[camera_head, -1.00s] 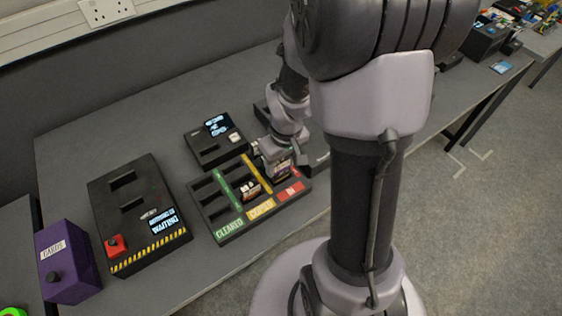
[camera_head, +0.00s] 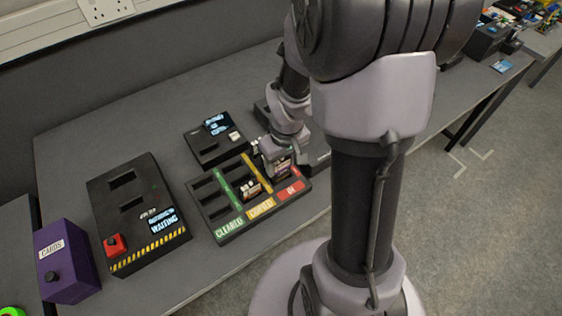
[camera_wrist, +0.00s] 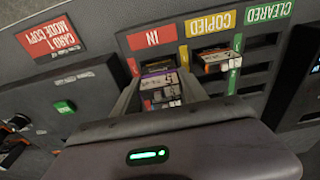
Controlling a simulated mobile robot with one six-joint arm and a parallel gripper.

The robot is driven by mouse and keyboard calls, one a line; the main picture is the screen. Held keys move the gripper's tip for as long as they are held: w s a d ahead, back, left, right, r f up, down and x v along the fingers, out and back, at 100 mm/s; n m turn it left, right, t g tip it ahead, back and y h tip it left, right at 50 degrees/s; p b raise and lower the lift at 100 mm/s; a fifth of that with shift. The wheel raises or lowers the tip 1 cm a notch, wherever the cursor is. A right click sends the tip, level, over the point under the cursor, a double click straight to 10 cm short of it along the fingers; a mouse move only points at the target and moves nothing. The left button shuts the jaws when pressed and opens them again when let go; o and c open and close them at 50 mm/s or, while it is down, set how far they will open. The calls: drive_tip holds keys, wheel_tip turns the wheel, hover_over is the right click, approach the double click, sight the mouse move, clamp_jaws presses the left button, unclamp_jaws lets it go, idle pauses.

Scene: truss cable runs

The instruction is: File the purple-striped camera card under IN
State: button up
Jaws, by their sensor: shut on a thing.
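My gripper (camera_wrist: 165,92) is shut on the purple-striped camera card (camera_wrist: 158,80), which stands between its fingers at the IN column, under the red IN label (camera_wrist: 152,38). In the head view the card (camera_head: 281,168) shows below my gripper (camera_head: 277,152), over the right-hand column of the black sorting tray (camera_head: 232,236). I cannot tell how far the card sits in a slot, as its lower end is hidden. The tray also has a yellow COPIED label (camera_wrist: 211,23) and a green CLEARED label (camera_wrist: 268,12).
Another card (camera_wrist: 214,58) with an orange and white label stands in the COPIED column. A black device (camera_head: 215,143) with a screen lies behind the tray. A black box with a red button (camera_head: 113,245) and a purple CARDS box (camera_head: 70,272) stand to the left.

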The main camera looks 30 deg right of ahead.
sight(281, 170)
drive_tip(key=shift+f+b, duration=0.95)
drive_tip(key=shift+f, duration=0.05)
idle(0.9)
drive_tip(key=shift+f, duration=0.25)
drive_tip(key=shift+b, duration=0.35)
drive_tip(key=shift+f+b, duration=0.3)
drive_tip(key=shift+f, duration=0.05)
idle(0.3)
drive_tip(key=o, duration=1.5)
drive_tip(key=shift+o, duration=1.4)
